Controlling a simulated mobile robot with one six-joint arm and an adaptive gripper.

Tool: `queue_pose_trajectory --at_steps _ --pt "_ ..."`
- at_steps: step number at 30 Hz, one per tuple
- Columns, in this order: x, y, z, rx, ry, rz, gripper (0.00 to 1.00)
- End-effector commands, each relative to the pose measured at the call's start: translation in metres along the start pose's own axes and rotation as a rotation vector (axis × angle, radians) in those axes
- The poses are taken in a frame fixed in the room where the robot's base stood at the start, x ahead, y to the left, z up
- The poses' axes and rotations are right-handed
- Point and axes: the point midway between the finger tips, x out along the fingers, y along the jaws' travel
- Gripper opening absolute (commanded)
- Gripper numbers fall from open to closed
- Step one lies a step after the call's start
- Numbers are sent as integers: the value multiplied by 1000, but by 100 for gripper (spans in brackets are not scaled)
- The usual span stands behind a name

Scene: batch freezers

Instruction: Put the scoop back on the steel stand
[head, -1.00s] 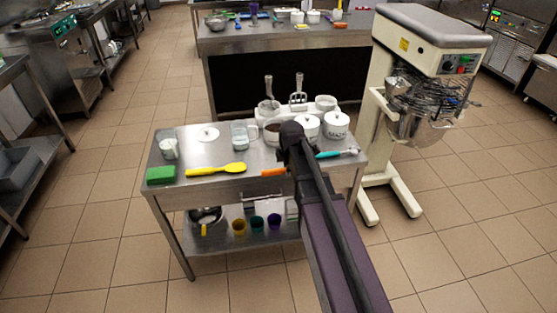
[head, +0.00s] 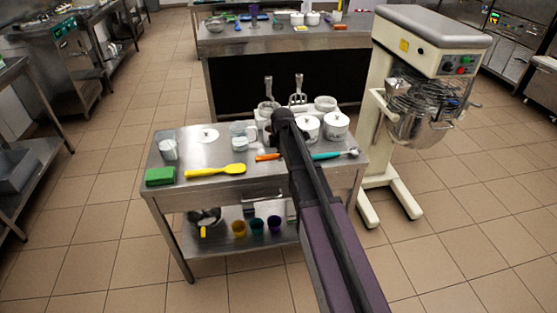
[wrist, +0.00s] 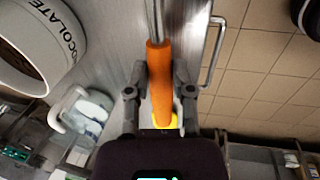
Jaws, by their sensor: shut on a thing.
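My gripper (wrist: 160,82) is shut on the orange handle of the scoop (wrist: 159,62). The scoop's metal shaft runs up out of the wrist view, so its head end is not seen there. In the head view, a short piece of the orange handle (head: 267,157) shows to the left of my arm, over the steel table (head: 222,190), whose top is also below the handle in the wrist view. My arm hides the fingers in the head view. I cannot tell which item is the stand, or how high the scoop is held.
A white chocolate tub (wrist: 70,62) is close by at the upper left of the wrist view. White lidded tubs (head: 336,126), a teal-handled utensil (head: 334,154), a yellow spatula (head: 216,170) and a green sponge (head: 160,176) are on the table. A mixer (head: 398,120) stands to the right.

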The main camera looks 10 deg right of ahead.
Motion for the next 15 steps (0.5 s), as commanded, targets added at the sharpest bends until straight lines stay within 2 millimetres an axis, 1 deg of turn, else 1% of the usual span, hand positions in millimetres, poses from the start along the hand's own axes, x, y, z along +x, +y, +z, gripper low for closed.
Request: queue_pose_trajectory --at_steps 6,8,15 --pt "6 17 -2 -1 0 0 0" --pt "13 11 -1 0 0 0 0" --pt "32 7 -1 -1 0 0 0"
